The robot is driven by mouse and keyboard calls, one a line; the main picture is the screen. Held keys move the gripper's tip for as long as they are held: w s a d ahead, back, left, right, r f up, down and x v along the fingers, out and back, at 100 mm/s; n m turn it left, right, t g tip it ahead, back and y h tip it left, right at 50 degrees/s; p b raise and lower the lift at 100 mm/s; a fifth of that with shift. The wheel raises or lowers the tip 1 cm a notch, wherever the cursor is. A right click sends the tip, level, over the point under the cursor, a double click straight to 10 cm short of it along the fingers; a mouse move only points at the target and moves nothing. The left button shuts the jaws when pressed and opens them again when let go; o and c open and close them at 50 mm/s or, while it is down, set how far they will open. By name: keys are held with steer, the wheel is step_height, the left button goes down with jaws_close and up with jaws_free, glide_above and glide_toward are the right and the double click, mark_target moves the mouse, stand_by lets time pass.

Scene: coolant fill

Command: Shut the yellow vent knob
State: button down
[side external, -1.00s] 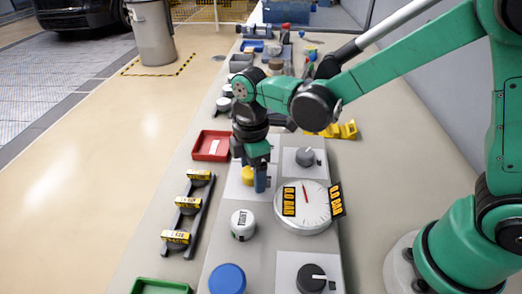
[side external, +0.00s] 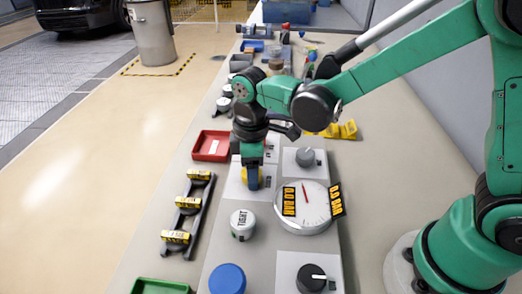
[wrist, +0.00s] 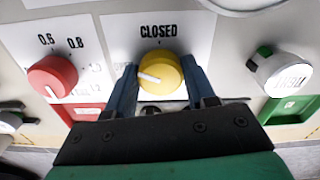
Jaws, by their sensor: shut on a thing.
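The yellow vent knob (wrist: 163,75) sits on a white plate marked CLOSED in the wrist view. Its white pointer line points to the left, not up at the CLOSED label. In the side view the knob (side external: 245,177) is mostly hidden by my gripper. My gripper (wrist: 159,84) has its blue fingers on the left and right sides of the knob and is shut on it. In the side view my gripper (side external: 252,180) points straight down over the plate.
A red knob (wrist: 52,76) with a number scale is left of the yellow knob in the wrist view. A white TIGHT cap (wrist: 282,73) is at right. In the side view a round gauge (side external: 306,207) reading 0.0 BAR and a grey knob (side external: 305,157) stand close by.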

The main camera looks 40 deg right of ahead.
steer(key=m, duration=0.6)
steer(key=shift+a, duration=0.1)
steer(key=m, duration=0.6)
steer(key=shift+m, duration=0.3)
stand_by(0.3)
steer(key=shift+c, duration=1.4)
jaws_free()
steer(key=shift+r, duration=2.85)
